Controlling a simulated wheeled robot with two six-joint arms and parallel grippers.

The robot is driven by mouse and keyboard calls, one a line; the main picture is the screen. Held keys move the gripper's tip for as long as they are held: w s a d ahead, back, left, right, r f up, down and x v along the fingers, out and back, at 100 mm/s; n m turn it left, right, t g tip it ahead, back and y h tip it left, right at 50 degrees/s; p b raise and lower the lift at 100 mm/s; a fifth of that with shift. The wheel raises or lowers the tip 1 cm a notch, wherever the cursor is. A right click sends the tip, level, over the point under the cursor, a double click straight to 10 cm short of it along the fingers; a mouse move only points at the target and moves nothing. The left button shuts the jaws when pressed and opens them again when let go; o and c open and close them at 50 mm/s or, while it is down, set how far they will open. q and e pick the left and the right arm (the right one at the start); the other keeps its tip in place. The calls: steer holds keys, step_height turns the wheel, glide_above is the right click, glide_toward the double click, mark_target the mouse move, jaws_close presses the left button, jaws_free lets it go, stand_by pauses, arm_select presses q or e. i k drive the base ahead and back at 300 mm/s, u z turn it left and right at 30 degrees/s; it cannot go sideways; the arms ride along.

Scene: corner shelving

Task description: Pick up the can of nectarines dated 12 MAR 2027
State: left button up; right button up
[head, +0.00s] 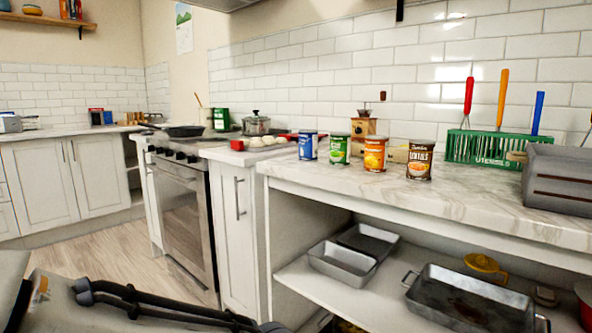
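Several cans stand upright in a slanting row on the marble counter (480,190). From left to right they are a blue-labelled can (308,146), a green-labelled can (339,149), an orange-labelled can (375,154) and a dark brown can (419,160) with a pale picture. The orange one has fruit-coloured artwork, but its name is too small to read surely. No date can be read on any can. Neither gripper's fingers show. A dark arm link of mine crosses the lower left, far from the cans.
A green utensil basket (474,147) and a grey toaster-like box (558,178) stand right of the cans. A wooden grinder (363,127) is behind them. Metal pans (470,300) sit on the shelf below. The stove (185,200) is left. Counter in front of the cans is clear.

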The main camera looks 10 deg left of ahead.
mark_target(376, 146)
steer(key=z, duration=0.1)
steer(key=k, duration=0.35)
steer(key=u, duration=0.8)
steer(key=i, duration=1.35)
steer(key=z, duration=0.65)
steer(key=i, duration=0.6)
steer(key=z, duration=0.05)
